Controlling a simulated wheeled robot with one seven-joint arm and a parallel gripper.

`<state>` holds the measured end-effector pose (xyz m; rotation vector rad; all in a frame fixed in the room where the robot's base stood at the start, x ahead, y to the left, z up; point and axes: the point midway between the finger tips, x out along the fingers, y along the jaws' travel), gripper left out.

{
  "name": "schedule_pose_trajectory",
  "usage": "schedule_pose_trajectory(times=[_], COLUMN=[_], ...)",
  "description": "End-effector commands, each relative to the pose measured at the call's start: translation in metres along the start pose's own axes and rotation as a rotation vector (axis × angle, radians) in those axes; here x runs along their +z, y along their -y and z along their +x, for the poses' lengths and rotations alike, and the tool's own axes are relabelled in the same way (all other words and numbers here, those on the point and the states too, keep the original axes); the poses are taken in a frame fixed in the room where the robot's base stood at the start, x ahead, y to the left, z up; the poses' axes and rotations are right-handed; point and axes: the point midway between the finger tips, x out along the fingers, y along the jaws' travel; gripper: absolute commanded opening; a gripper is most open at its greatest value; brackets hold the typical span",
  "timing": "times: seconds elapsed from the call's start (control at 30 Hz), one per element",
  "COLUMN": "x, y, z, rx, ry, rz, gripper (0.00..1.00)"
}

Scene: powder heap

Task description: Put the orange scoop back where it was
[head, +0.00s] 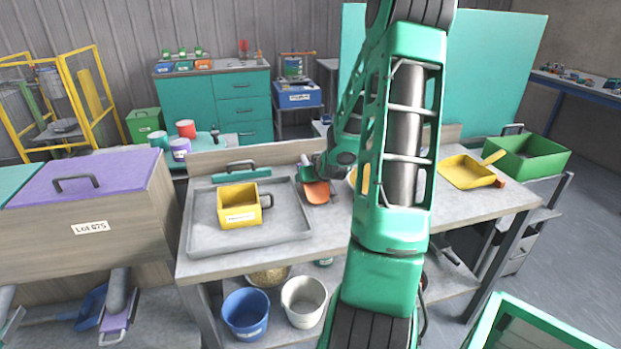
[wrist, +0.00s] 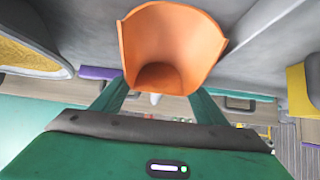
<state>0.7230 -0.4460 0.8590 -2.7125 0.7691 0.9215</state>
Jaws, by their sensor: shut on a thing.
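The orange scoop (head: 317,193) is over or on the grey worktable, just right of the grey tray (head: 200,240); I cannot tell if it touches the table. My gripper (head: 308,176) is shut on it, partly hidden by my own arm. In the wrist view the scoop (wrist: 172,45) sits between the fingers of my gripper (wrist: 157,97), its hollow facing the camera and looking empty. Its handle is mostly hidden.
A yellow handled box (head: 238,207) stands in the tray. A yellow dustpan (head: 466,172) and green crate (head: 527,155) are at the right. A bowl with yellow powder (wrist: 20,55) is close at left in the wrist view. Buckets (head: 246,312) stand below the table.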

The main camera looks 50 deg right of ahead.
Motion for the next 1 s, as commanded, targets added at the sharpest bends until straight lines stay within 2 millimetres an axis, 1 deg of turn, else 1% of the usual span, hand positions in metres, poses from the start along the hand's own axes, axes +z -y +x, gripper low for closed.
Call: schedule_pose_trajectory(times=[0.67,0.7,0.77,0.8,1.0], x=[0.0079,0.0079,0.0078,0.0078,0.0077], y=[0.0016,0.0016,0.0017,0.0018,0.0044], z=[0.0065,0.0065,0.0064,0.0064,0.0065], rx=[-0.002,-0.002,-0.002,-0.002,-0.006], ry=[0.000,-0.001,-0.001,-0.001,0.000], rz=[0.000,-0.001,-0.001,-0.001,-0.001], gripper=[0.35,0.71,0.85,0.88,0.88])
